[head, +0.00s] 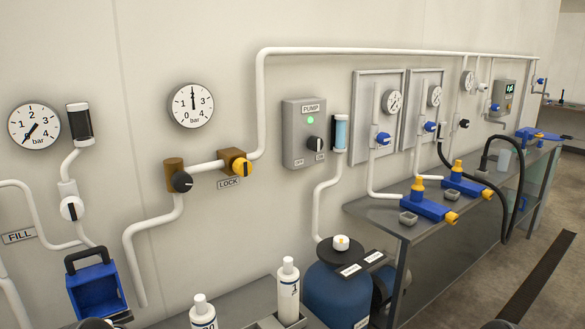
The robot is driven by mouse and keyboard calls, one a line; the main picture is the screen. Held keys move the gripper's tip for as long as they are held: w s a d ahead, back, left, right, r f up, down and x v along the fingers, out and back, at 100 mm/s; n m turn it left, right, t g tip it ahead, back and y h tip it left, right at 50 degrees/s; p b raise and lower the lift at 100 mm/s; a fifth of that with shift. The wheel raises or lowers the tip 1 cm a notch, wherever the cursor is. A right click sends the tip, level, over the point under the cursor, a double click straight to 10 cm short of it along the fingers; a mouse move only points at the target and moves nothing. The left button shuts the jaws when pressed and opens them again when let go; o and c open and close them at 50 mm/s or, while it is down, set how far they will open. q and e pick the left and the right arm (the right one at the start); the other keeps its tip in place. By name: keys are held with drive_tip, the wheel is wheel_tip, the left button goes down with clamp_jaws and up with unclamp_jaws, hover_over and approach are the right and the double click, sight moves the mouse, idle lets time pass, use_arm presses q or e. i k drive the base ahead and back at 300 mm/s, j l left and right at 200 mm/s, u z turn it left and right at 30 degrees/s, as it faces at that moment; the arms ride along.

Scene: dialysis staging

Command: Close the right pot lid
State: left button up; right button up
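No pot with a lid can be told for certain in the head view. A large blue tank (335,295) stands low in the middle, with a dark top and a white cap (341,243) on it. Whether either cup has a lid is too small to tell.
White bottles (288,290) stand on a low grey surface at the bottom. A blue box (95,287) with a dark handle is at lower left. Gauges, pipes and a pump switch box (308,133) line the wall. Open floor lies at lower right.

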sight(93, 291)
drive_tip(key=u, duration=1.2)
